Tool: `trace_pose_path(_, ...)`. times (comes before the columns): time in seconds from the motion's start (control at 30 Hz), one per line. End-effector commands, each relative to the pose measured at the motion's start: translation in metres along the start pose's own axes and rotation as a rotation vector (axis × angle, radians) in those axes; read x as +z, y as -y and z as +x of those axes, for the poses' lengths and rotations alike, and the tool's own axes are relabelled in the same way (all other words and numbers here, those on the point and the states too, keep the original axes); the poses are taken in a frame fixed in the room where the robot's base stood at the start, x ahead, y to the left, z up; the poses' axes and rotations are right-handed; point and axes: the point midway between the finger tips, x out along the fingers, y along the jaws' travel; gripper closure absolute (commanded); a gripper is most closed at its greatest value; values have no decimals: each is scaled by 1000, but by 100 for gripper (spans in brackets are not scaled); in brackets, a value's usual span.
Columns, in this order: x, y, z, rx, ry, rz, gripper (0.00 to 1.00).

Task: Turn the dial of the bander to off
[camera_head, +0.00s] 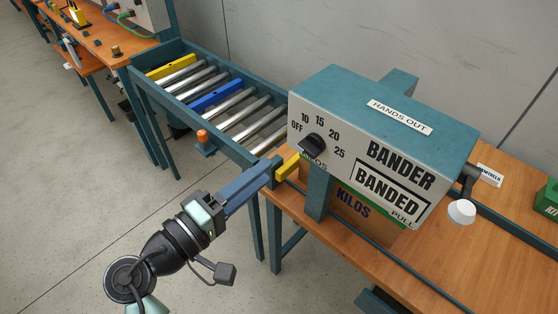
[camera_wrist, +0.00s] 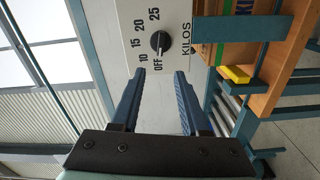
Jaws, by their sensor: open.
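The bander (camera_head: 405,125) is a teal-topped box with a pale front panel on the orange bench. Its black dial (camera_head: 313,146) is on the left of the panel, ringed by OFF, 10, 15, 20 and 25. The dial (camera_wrist: 160,42) also shows in the wrist view, just beyond the fingertips; I cannot tell surely which mark it points at. My gripper (camera_head: 268,171) is left of and below the dial in the head view. In the wrist view my gripper (camera_wrist: 159,73) has its two blue fingers apart, nothing between them, OFF and the dial lying ahead of the gap.
A yellow block (camera_head: 288,166) is beside the bander post (camera_head: 319,192), close to my fingertips. A roller conveyor (camera_head: 158,91) with yellow and blue bars stands behind. A cardboard box (camera_head: 385,232) sits under the bander. A white-ended lever (camera_head: 461,211) hangs at right. Floor at left is clear.

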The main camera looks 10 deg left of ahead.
Motion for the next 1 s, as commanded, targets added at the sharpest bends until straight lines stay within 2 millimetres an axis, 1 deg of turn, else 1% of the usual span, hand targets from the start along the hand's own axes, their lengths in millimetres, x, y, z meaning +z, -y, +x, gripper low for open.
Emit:
trace_pose_path(0.03,0,2,-11,-1,-4,0,55)
trace_pose_path(0.1,-1,1,-22,0,-4,0,55)
trace_pose_path(0.2,0,1,-33,0,-1,1,55)
trace_pose_path(0.33,0,0,-41,-1,-1,0,55)
trace_pose_path(0.87,0,0,-41,0,1,0,55)
trace_pose_path(0.97,-2,-6,-34,-16,-5,34,55)
trace_pose_path(1.0,-5,-12,-28,-32,-11,69,55)
